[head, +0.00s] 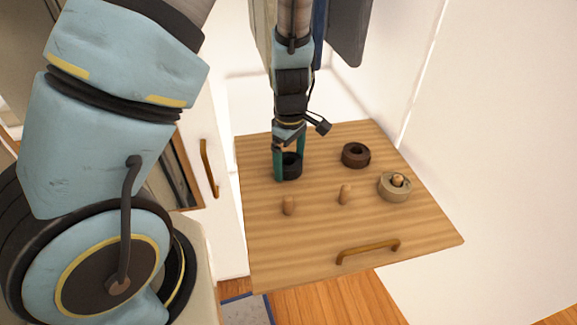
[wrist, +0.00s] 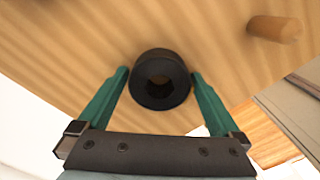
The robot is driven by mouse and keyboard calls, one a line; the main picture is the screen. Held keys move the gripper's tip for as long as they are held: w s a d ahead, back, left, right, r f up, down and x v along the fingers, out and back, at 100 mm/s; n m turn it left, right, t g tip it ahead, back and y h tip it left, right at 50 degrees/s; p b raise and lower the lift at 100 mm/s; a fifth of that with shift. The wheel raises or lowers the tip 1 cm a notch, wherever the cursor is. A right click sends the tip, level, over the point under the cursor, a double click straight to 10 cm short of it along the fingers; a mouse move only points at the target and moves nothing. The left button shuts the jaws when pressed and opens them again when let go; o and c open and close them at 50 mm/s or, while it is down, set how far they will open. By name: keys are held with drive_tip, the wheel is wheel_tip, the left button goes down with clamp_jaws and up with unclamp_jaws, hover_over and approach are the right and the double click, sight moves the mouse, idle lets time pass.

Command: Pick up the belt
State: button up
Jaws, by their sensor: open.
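A black rolled belt (head: 292,168) lies on the wooden panel (head: 270,245), toward its back left. My gripper (head: 289,170) is open, with one teal finger on each side of this roll. In the wrist view, the black roll (wrist: 160,80) sits between the two fingers (wrist: 160,76), with a small gap visible on both sides. Its hollow centre faces the camera. A dark brown rolled belt (head: 355,155) lies to the right of it. A beige rolled belt (head: 394,188) is farther right, around a wooden peg (head: 398,180).
Two bare wooden pegs stand on the panel, one left (head: 289,205) and one in the middle (head: 345,194). A brown handle (head: 368,252) is near the panel's front edge. White walls flank the panel, and a cabinet handle (head: 208,168) is to the left.

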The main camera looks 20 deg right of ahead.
drive_tip(key=shift+c, duration=0.2)
drive_tip(key=c, duration=1.2)
